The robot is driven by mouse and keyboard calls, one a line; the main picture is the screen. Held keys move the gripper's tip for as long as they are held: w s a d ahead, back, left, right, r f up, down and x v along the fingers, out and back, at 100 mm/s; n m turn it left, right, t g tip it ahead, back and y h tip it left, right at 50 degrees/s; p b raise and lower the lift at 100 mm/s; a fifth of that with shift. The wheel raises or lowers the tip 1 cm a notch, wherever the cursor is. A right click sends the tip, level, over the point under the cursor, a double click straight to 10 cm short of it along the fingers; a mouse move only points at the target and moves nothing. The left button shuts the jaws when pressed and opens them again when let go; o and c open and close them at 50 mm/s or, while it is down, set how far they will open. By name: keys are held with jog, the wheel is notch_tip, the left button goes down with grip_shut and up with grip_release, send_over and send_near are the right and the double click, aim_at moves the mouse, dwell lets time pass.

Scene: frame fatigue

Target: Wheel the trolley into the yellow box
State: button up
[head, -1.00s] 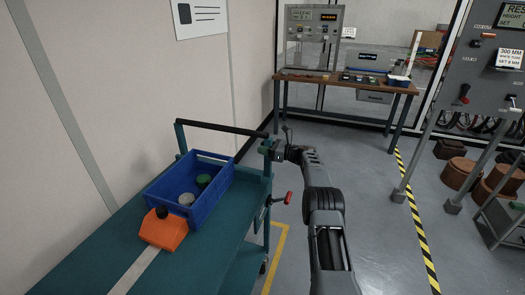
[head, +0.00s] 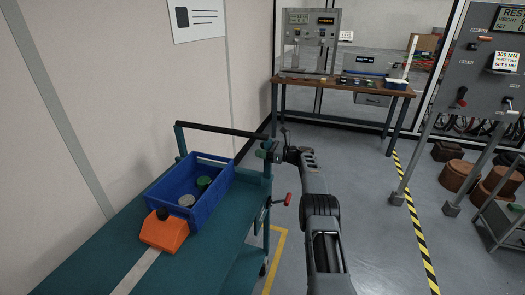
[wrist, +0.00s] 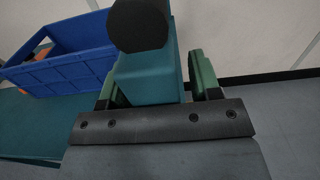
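The teal trolley (head: 100,262) stands at lower left along the wall, with a black push bar (head: 218,129) across its far end. My gripper (head: 270,151) is at the right end of that bar. A yellow floor line with a corner (head: 279,232), seemingly part of the yellow box, shows right of the trolley; the rest is hidden by the trolley and my arm.
On the trolley are a blue crate (head: 212,203) with several round pieces and an orange block (head: 164,232). A workbench (head: 345,84) stands beyond. The floor between is clear.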

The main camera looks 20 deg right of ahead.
jog(key=v, duration=1.4)
jog(key=shift+d+r, duration=0.1)
